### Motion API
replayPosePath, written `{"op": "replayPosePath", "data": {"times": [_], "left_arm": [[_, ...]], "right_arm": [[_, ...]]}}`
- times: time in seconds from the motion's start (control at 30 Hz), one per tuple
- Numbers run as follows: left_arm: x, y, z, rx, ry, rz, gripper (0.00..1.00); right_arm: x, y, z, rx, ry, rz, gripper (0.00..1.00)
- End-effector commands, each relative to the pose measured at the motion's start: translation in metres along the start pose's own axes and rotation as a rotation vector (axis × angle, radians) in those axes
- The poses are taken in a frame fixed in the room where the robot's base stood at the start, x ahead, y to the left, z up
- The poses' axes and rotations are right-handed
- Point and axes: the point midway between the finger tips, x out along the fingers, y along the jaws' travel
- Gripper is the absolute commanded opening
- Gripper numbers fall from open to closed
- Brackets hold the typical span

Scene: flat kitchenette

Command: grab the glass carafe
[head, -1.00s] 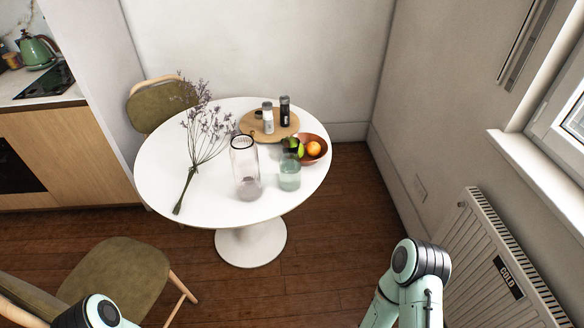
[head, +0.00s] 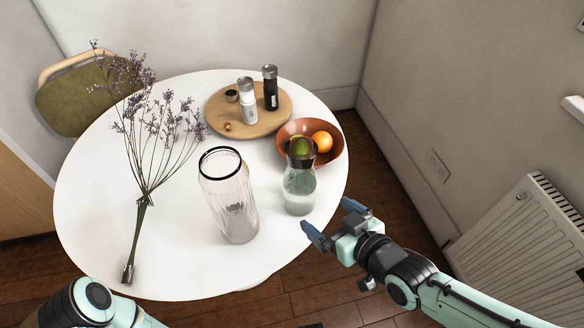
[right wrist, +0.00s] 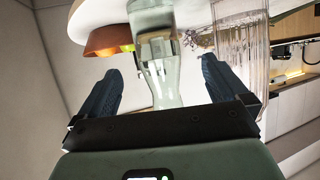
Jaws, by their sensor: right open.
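The glass carafe (head: 299,190), pale green and clear with a dark top, stands upright on the white round table (head: 100,225) near its right edge. My right gripper (head: 328,218) is open and empty, just to the lower right of the carafe. In the right wrist view the carafe (right wrist: 160,65) appears between the two spread fingers (right wrist: 160,75), ahead of them; I cannot see either finger touching it. Only a link of my left arm shows at the lower left of the head view; its gripper is out of view.
A tall ribbed glass vessel (head: 228,205) with a black rim stands left of the carafe. A brown bowl (head: 334,157) of fruit sits close behind it. A wooden board (head: 215,115) with two shakers and dried flowers (head: 145,185) are also on the table. A radiator (head: 520,235) is at right.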

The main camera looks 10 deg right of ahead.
Motion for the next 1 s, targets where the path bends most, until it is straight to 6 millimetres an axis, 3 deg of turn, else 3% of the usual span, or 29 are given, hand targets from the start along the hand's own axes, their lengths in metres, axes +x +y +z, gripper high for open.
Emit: {"op": "replayPosePath", "data": {"times": [0.17,0.43,0.47,0.63,1.0], "left_arm": [[-0.001,0.0,0.002,0.0,-0.006,0.001,0.78],[-0.031,0.011,0.038,0.01,-0.112,0.007,0.78],[-0.027,0.009,0.039,0.01,-0.116,0.007,0.78],[-0.017,0.006,0.028,0.006,-0.083,0.004,0.78],[-0.01,0.004,0.019,0.004,-0.055,0.003,0.78]], "right_arm": [[-0.004,-0.001,-0.009,-0.02,0.035,0.001,1.0],[0.02,0.0,-0.01,-0.018,0.029,0.001,1.0],[0.028,0.0,-0.009,-0.019,0.031,0.001,1.0],[0.061,0.001,-0.008,-0.017,0.033,0.001,1.0],[0.096,0.003,-0.007,-0.018,0.033,0.001,1.0]]}}
